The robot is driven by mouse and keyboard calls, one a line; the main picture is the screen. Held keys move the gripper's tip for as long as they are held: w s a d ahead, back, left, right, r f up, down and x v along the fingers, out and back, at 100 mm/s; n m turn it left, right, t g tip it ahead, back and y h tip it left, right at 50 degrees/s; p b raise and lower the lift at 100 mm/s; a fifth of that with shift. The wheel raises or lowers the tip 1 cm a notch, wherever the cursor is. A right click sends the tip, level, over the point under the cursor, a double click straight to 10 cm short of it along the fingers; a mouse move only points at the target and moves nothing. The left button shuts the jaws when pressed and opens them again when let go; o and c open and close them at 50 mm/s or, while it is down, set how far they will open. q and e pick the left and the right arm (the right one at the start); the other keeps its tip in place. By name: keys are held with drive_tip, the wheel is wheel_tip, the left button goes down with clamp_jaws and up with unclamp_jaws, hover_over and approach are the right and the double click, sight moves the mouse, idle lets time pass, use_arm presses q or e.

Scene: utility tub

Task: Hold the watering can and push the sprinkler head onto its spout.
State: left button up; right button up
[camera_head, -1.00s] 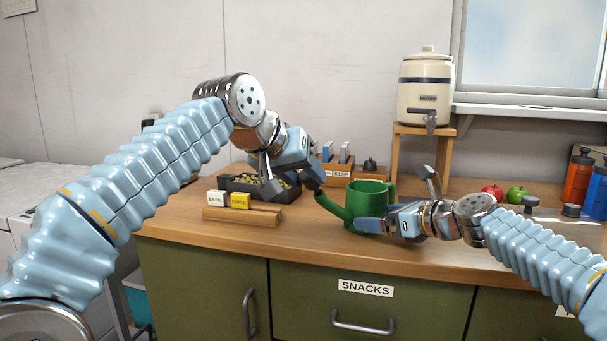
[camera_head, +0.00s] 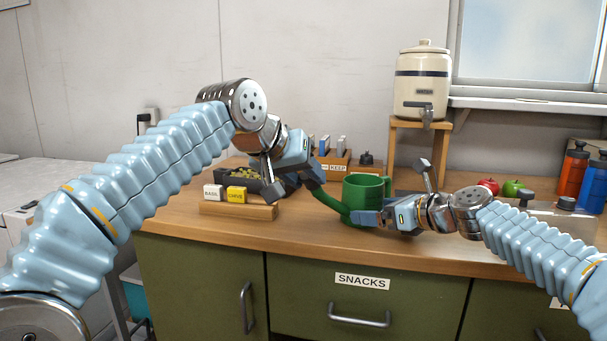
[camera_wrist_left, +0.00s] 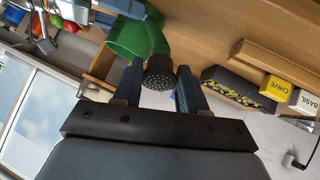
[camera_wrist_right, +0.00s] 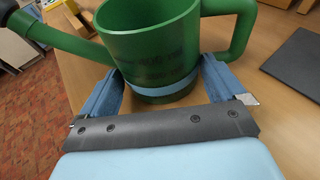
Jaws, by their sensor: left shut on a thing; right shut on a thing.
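The green watering can (camera_head: 362,190) stands on the wooden counter, its spout (camera_head: 327,199) pointing up and left. My right gripper (camera_head: 365,217) is shut around the lower part of the can's body, as the right wrist view (camera_wrist_right: 150,45) shows. The dark, round, perforated sprinkler head (camera_wrist_left: 158,74) is between the fingers of my left gripper (camera_wrist_left: 158,88), which is shut on it. The head is at the end of the green spout (camera_wrist_left: 157,40). I cannot tell whether it is seated on the spout or just touching it. In the head view my left gripper's fingers hide the head.
A wooden block (camera_head: 238,209) with white and yellow labels and a dark tray (camera_head: 240,178) lie left of the can. A wooden stand (camera_head: 435,150) with a cream dispenser (camera_head: 422,100) is behind. Apples (camera_head: 488,186) and bottles (camera_head: 572,172) are at right.

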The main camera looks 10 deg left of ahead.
idle(0.3)
use_arm(q)
drive_tip(key=o, duration=1.1)
drive_tip(key=shift+f, duration=0.1)
drive_tip(key=shift+c, duration=0.2)
drive_tip(key=v, duration=1.2)
